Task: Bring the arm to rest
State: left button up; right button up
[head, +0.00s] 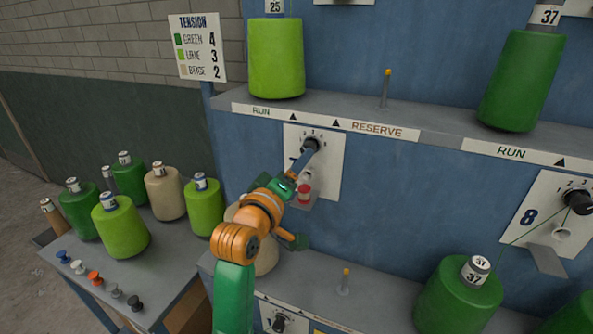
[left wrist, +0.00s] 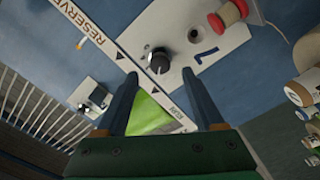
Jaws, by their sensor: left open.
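My left arm reaches up to a white dial plate (head: 327,165) on the blue frame. My left gripper (head: 307,155) is in front of the plate's black knob (head: 312,143), partly covering it. In the left wrist view the two fingers of the gripper (left wrist: 165,92) are apart with nothing held. The knob (left wrist: 158,62) shows beyond the fingertips, on a plate marked 1 (left wrist: 205,50). A gap seems to lie between fingers and knob, but its size is hard to tell. My right gripper is in neither view.
A shelf edge labelled RUN and RESERVE (head: 375,129) runs just above the gripper, with a lime cone (head: 276,60) on it. A red spool (left wrist: 228,15) sits beside the knob. A side table (head: 185,268) with several cones stands left. A TENSION sign (head: 197,48) hangs above.

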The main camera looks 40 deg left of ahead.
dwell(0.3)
pick_arm(q)
jog(key=s+d+f+m+g+h, duration=0.2)
jog(key=d+f+m+g, duration=0.15)
jog(key=f, duration=0.55)
jog(key=s+d+f+m+g+h, duration=0.1)
jog(key=s+d+f+m+g, duration=0.2)
jog(key=f, duration=0.5)
jog(key=s+d+f+m+g+h, duration=0.1)
jog(key=s+d+f+m+g, duration=0.35)
jog(key=s+f, duration=0.4)
jog(key=s+d+f+m+g+h, duration=0.1)
jog(key=s+d+f+m+g, duration=0.35)
jog(key=s, duration=0.65)
notch_tip(320, 180, down, 21)
jog(key=s+a+b, duration=0.1)
jog(key=s+a, duration=0.1)
jog(key=s+a+f+b, duration=0.1)
jog(key=s+f, duration=0.8)
jog(key=s, duration=0.2)
jog(key=shift+s+a+f+g+y, duration=0.25)
jog(key=shift+f+g+y, duration=0.1)
jog(key=shift+g, duration=0.1)
